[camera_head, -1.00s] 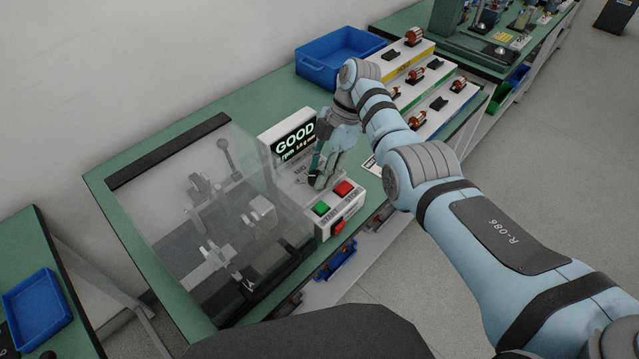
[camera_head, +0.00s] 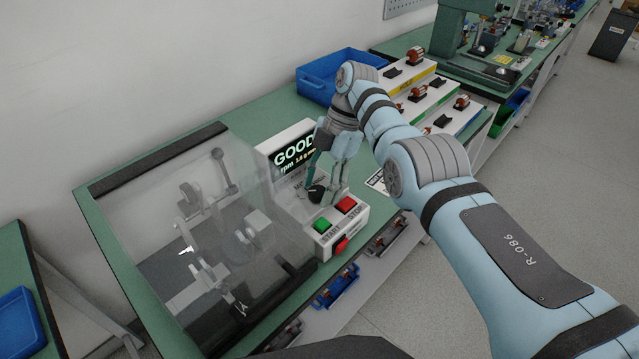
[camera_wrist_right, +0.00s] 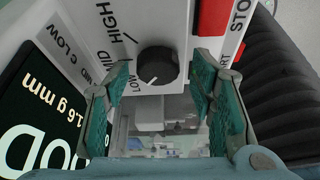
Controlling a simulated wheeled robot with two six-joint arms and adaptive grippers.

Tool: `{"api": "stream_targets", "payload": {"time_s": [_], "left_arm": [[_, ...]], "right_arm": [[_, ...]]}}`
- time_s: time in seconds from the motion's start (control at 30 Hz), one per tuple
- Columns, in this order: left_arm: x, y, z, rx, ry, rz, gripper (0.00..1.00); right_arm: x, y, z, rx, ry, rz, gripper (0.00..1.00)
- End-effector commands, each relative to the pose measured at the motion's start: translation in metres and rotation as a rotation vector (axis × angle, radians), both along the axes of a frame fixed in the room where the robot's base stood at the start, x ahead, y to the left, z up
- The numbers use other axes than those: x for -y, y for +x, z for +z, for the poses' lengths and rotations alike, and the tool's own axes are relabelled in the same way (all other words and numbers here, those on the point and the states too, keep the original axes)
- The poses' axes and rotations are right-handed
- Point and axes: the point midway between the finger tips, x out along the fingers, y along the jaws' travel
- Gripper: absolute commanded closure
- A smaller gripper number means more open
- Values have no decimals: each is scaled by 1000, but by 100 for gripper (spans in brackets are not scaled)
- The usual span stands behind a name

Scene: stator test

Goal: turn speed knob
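The speed knob (camera_head: 316,192) is a round black dial on the white control panel (camera_head: 290,204), below the display. In the wrist view the knob (camera_wrist_right: 157,66) sits on the panel face with a white pointer mark and LOW, MID and HIGH lettering around it. My right gripper (camera_head: 327,184) is at the panel, fingers pointing down at the knob. In the wrist view the right gripper (camera_wrist_right: 159,80) is open, with one green-padded finger on each side of the knob. Gaps show between knob and fingers. My left gripper is not in view.
The display (camera_head: 293,152) reads GOOD. A green start button (camera_head: 322,225) and red stop button (camera_head: 345,204) lie close below the fingers. A transparent cover (camera_head: 150,215) encloses the test fixture on the left. A blue bin (camera_head: 318,82) and stepped part racks stand behind.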

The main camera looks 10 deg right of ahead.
Motion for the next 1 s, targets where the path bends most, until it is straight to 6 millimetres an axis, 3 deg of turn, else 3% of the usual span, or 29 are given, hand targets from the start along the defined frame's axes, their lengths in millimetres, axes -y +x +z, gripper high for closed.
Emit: {"api": "stream_targets", "payload": {"time_s": [0.37,0.7,0.83,1.0], "left_arm": [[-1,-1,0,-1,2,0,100],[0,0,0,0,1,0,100],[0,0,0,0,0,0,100],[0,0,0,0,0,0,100]], "right_arm": [[0,2,8,6,0,-2,45],[0,0,87,3,-1,-2,45],[0,-1,99,3,-1,-2,45],[0,-2,101,3,-1,-2,45]]}}
